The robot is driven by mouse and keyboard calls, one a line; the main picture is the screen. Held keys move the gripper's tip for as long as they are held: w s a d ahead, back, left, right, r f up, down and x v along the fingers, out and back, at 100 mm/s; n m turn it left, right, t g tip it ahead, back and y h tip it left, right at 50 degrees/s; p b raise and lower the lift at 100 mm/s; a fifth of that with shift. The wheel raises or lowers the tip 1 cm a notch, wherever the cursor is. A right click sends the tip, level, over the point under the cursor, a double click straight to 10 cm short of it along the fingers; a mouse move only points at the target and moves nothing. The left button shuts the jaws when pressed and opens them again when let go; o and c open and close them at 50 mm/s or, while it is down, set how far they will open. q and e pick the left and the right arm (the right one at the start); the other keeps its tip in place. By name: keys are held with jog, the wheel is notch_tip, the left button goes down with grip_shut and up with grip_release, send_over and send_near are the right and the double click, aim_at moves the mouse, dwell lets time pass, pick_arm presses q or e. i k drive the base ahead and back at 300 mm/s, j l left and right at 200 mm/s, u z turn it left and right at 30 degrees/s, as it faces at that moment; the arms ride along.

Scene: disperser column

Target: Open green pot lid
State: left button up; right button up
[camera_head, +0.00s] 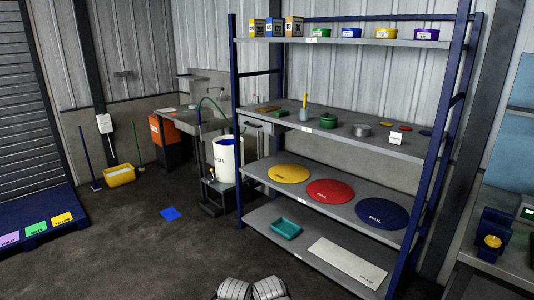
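A small dark green pot (328,120) stands on the middle shelf of the blue-framed rack, a little right of the pen cup. It has a green top and appears covered. A green-marked tin (320,33) also stands on the top shelf. Only two pale grey ribbed parts of mine show at the bottom edge, far below and apart from the rack. No gripper fingers can be made out.
The rack's blue front posts (235,100) flank the shelves. A grey lidded pot (361,130) stands right of the green one. Large yellow (289,174), red (331,191) and blue discs (382,213) lie below. A white bucket (226,158) stands left. The floor before me is mostly clear.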

aim_at(326, 116)
jog(key=i, duration=2.45)
jog(key=i+j+z, duration=0.2)
jog(key=i, duration=0.65)
jog(key=l, duration=0.1)
